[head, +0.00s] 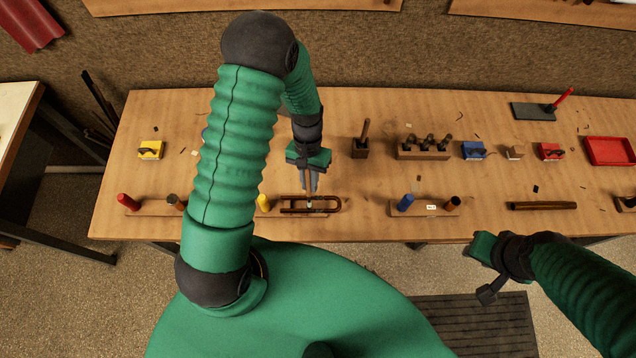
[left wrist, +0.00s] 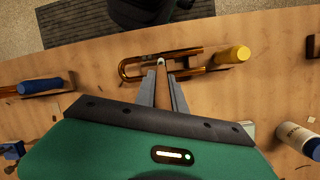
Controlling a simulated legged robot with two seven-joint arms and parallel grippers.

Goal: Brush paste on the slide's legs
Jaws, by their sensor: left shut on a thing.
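The slide (head: 328,198) is a U-shaped brass tube lying level at a wooden holder near the bench's front edge; its bend points right in the head view. In the left wrist view the slide (left wrist: 124,70) has its bend at the left. My left gripper (head: 309,186) is shut on a thin brown-handled brush (left wrist: 161,88), pointing down. The brush's pale tip (left wrist: 161,62) is at the slide, between or over its legs; contact cannot be told. My right gripper (head: 484,248) hangs off the bench's front, its fingers unclear.
A holder with blue and dark pegs (head: 425,207) lies to the right. Behind are a small dark block with an upright handle (head: 361,148) and a wooden rack (head: 424,154). A red tray (head: 610,151) is far right.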

